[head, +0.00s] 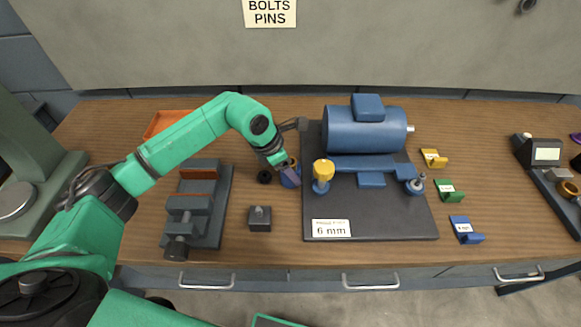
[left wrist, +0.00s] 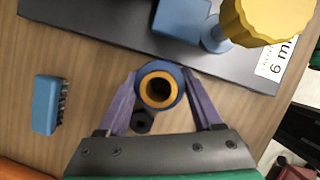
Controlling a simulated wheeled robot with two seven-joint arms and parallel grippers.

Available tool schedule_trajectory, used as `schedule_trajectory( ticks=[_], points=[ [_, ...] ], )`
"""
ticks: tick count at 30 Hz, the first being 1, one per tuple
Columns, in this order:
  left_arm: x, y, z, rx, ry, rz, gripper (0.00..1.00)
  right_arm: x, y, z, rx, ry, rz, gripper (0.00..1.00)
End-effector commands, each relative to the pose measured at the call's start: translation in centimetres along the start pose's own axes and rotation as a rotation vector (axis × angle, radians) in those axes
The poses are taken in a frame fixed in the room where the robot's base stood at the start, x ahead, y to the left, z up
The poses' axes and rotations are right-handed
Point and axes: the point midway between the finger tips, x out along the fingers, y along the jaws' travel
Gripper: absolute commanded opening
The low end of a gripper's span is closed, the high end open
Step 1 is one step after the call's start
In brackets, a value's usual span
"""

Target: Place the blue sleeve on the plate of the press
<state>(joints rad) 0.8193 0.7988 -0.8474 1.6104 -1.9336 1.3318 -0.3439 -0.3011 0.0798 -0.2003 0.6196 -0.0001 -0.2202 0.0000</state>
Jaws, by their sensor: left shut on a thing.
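The blue sleeve (head: 285,181) has a gold-coloured inner ring and stands upright just left of the dark mat. In the left wrist view the sleeve (left wrist: 160,87) sits between the two purple fingers, and I look down into its bore. My left gripper (head: 289,174) is shut on it; the fingers hide part of it in the head view. I cannot tell whether it touches the table. The press (head: 40,150) is green and stands at the far left. Its round, light grey plate (head: 15,199) is bare. My right gripper is not in view.
A grey vise (head: 198,215) and an orange tray (head: 172,122) lie between the sleeve and the press. A black nut (head: 264,177) and a grey block (head: 260,218) are close to the sleeve. A blue motor (head: 365,128) and a yellow-topped post (head: 323,172) stand on the mat.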

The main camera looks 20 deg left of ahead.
Motion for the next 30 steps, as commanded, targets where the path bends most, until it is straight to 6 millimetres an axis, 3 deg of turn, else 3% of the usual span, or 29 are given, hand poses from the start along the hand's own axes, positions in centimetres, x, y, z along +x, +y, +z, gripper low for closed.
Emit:
schedule_trajectory(
  ticks=[11, 12, 14, 26, 30],
  points=[
    [0.8, 0.1, -0.2, 0.002, -0.006, 0.003, 0.0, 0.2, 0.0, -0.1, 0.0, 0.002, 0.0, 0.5],
    [0.8, 0.0, -0.3, 0.001, -0.001, 0.001, 0.74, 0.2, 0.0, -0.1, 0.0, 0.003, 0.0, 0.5],
    [0.8, 0.0, -0.3, 0.001, -0.001, 0.001, 0.97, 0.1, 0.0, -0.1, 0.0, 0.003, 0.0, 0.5],
    [0.1, 0.1, -0.2, 0.001, -0.002, 0.003, 0.97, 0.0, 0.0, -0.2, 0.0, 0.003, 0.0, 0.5],
    [-2.7, 0.2, -0.3, 0.002, -0.003, 0.007, 0.97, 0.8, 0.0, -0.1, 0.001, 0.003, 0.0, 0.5]
  ],
)
